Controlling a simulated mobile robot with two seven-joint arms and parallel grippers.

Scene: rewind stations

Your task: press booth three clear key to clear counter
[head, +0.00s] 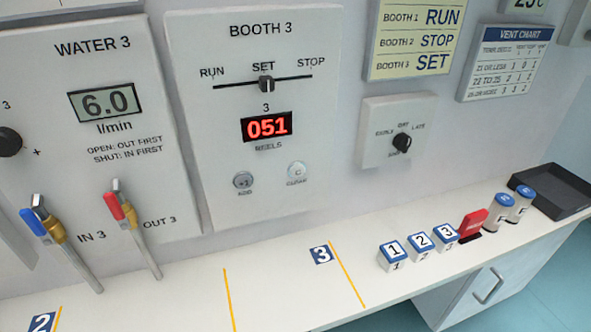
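The booth 3 panel (206,110) is a white wall panel in the middle of the head view. Its red counter display (267,126) reads 051 above the word REELS. The clear key (297,170) is a round pale button at the lower right of the panel, labelled CLEAR. The slider knob (266,84) stands at SET on the RUN, SET, STOP track. Neither of my grippers is in view.
The water 3 panel (60,100) at left has red (115,205) and blue (33,222) handled valves sticking out. The counter (180,300) below is clear in the middle. Numbered blocks (421,237), a red item (473,222), capped jars (503,208) and a black tray (565,206) stand at right.

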